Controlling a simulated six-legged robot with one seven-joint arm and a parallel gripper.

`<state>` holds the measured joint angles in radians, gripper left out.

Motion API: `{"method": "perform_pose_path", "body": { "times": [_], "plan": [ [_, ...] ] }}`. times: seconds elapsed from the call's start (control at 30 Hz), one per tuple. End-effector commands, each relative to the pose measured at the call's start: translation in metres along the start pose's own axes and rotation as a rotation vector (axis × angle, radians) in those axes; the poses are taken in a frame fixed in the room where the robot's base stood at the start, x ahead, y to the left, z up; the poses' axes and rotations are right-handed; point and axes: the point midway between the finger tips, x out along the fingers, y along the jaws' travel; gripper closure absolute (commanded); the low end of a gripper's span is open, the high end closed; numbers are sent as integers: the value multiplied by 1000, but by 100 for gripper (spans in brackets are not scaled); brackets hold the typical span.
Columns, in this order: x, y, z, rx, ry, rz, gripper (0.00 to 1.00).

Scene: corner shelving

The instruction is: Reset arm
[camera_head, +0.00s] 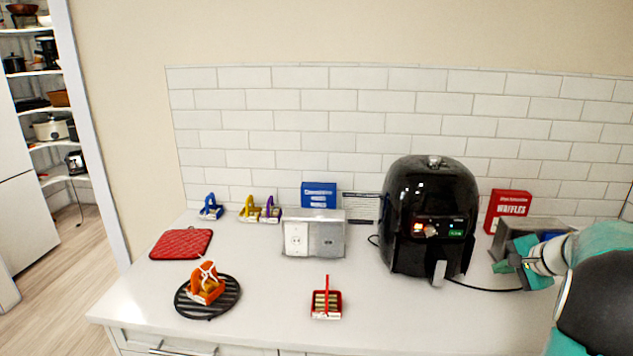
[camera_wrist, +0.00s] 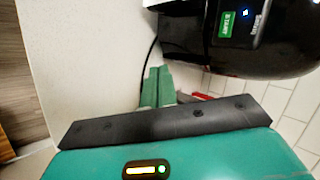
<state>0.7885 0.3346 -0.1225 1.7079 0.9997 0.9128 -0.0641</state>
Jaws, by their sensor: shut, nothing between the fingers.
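My gripper (camera_head: 515,261) is at the right of the counter in the head view, just right of the black air fryer (camera_head: 432,215). Its green fingers (camera_wrist: 157,88) are together and empty in the wrist view. My teal arm comes in from the right edge and hides part of a grey box-shaped thing (camera_head: 532,228) behind it. The air fryer's dark body and green START button (camera_wrist: 228,24) fill the top right of the wrist view.
A red waffles box (camera_head: 509,207) stands behind my gripper. An outlet box (camera_head: 313,237), a red basket (camera_head: 326,303), an orange one (camera_head: 206,284) on a black trivet (camera_head: 233,303), and a red pot holder (camera_head: 181,244) stand leftward. The front middle counter is mostly clear.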

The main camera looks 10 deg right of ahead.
Motion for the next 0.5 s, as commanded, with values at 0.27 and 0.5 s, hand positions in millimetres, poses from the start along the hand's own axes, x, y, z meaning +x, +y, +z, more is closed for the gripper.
{"method": "perform_pose_path", "body": {
  "times": [0.27,0.5],
  "plan": [
    [-14,-37,119,-250,-96,82,100],
    [-46,-35,253,-591,-182,184,100]
  ]
}}
